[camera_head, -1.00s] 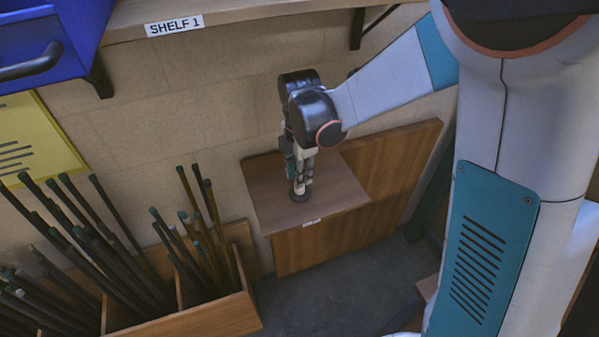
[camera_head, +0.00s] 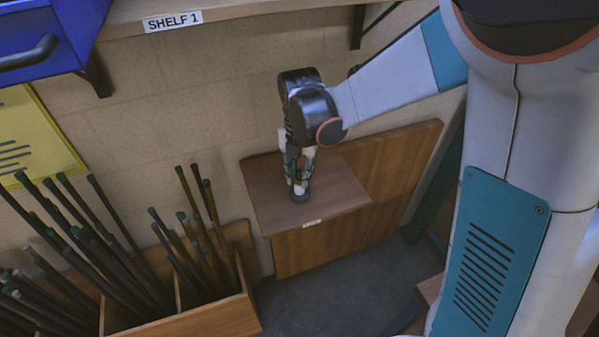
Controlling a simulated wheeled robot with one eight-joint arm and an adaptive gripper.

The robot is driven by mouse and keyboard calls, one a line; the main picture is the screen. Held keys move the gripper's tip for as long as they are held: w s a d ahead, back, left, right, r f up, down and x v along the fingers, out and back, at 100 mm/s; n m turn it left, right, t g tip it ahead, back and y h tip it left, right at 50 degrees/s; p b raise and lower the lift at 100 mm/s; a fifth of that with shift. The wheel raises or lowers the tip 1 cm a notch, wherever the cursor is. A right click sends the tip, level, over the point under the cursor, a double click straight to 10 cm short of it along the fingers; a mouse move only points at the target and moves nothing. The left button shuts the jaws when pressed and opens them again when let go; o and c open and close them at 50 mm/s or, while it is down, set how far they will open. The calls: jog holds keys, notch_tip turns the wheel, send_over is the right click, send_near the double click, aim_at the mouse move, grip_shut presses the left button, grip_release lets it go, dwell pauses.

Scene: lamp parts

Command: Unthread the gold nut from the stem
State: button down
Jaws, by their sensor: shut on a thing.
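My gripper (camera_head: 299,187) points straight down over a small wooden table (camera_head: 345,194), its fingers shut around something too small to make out. A small dark round piece (camera_head: 299,197), which looks like the foot of the stem, sits on the tabletop directly under the fingertips. The gold nut and the stem cannot be told apart here, as the fingers cover them. The thing between the fingers is most likely the gold nut.
A wooden bin (camera_head: 215,318) with several dark rods stands at the lower left. A shelf (camera_head: 245,14) labelled SHELF 1 runs along the wall above, with a blue bin (camera_head: 60,45) at upper left. A wooden panel (camera_head: 395,180) stands right of the table.

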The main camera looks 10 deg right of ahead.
jog(key=n, duration=0.5)
jog(key=shift+n, duration=0.3)
jog(key=c, duration=1.5)
grip_release()
